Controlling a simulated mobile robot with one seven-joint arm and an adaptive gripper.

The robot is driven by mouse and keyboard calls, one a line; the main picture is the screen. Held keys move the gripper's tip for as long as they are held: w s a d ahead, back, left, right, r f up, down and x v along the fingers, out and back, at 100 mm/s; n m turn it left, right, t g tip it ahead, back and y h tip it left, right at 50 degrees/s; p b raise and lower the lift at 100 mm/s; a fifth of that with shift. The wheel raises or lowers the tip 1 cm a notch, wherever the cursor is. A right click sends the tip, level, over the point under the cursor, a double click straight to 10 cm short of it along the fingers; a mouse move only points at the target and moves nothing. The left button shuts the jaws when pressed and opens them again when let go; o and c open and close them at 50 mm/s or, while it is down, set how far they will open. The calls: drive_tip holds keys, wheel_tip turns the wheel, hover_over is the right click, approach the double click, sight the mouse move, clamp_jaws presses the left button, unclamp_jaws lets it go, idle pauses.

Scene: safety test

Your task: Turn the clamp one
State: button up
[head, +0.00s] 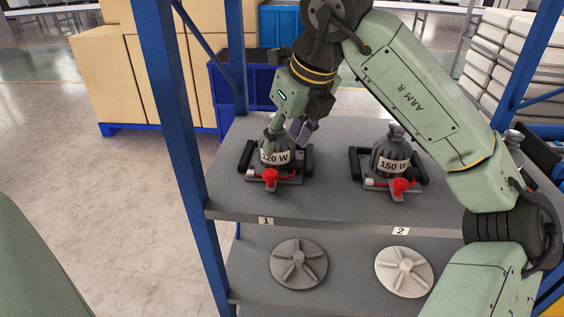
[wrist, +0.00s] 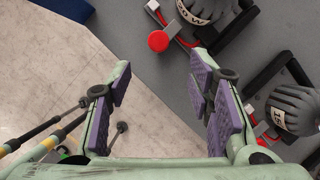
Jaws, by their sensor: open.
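A dark bulb-shaped unit marked 120 W (head: 275,157) stands in this fixture, partly hidden by my fingers. My gripper (head: 287,138) is open and empty, over the unit in the head view. Its purple-padded fingers (wrist: 163,78) are spread wide in the wrist view. I cannot tell its exact height.
A second fixture with a 150 W unit (head: 393,166) and red knob (head: 401,186) stands right, above label 2 (head: 401,231). A blue rack post (head: 170,120) rises left.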

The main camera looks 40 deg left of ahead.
sight(271, 173)
drive_tip(key=p+x, duration=0.2)
drive_tip(key=x, duration=0.8)
drive_tip(key=shift+s+a+f, duration=0.1)
drive_tip(key=shift+a+f, duration=0.05)
drive_tip(key=shift+f, duration=0.15)
drive_tip(key=shift+c, duration=0.4)
clamp_jaws()
